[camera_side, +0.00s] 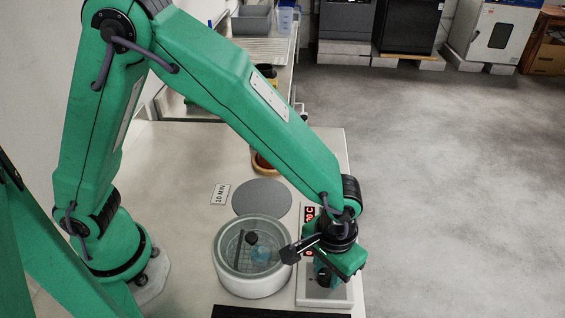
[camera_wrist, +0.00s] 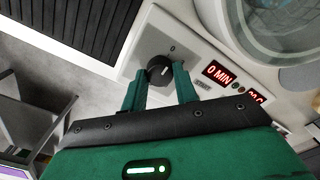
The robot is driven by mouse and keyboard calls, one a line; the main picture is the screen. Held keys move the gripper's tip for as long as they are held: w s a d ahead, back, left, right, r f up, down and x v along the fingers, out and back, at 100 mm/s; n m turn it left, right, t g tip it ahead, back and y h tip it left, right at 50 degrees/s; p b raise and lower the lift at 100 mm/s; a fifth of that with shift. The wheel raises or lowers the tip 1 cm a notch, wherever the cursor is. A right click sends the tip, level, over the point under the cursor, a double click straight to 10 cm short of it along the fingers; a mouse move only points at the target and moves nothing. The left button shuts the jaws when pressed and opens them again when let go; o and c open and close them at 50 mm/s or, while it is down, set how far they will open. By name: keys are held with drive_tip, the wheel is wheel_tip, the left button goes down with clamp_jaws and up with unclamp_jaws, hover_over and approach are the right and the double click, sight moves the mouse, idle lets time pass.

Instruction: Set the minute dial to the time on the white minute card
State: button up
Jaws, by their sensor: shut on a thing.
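The white minute card (camera_side: 220,194) reads "10 MIN" and lies on the worktop left of the oven in the side view. The minute dial (camera_wrist: 160,70) is a black knob with a light pointer mark on the grey panel in the wrist view. Beside it the red minute display (camera_wrist: 217,74) reads "0 MIN". My gripper (camera_wrist: 159,82) is shut on the minute dial, with one green finger on each side of it. In the side view my gripper (camera_side: 325,272) is down over the panel and largely hides the dial.
The round oven (camera_side: 225,277) with a glass top stands left of the panel; a grey disc (camera_side: 262,198) lies behind it. A second red display (camera_side: 309,214), partly hidden, is farther back on the panel. A dark slatted strip (camera_side: 282,312) lies at the front.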

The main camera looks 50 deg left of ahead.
drive_tip(key=m, duration=1.3)
drive_tip(key=shift+m, duration=0.3)
drive_tip(key=m, duration=1.3)
drive_tip(key=shift+r, duration=0.1)
idle(0.3)
drive_tip(key=o, duration=1)
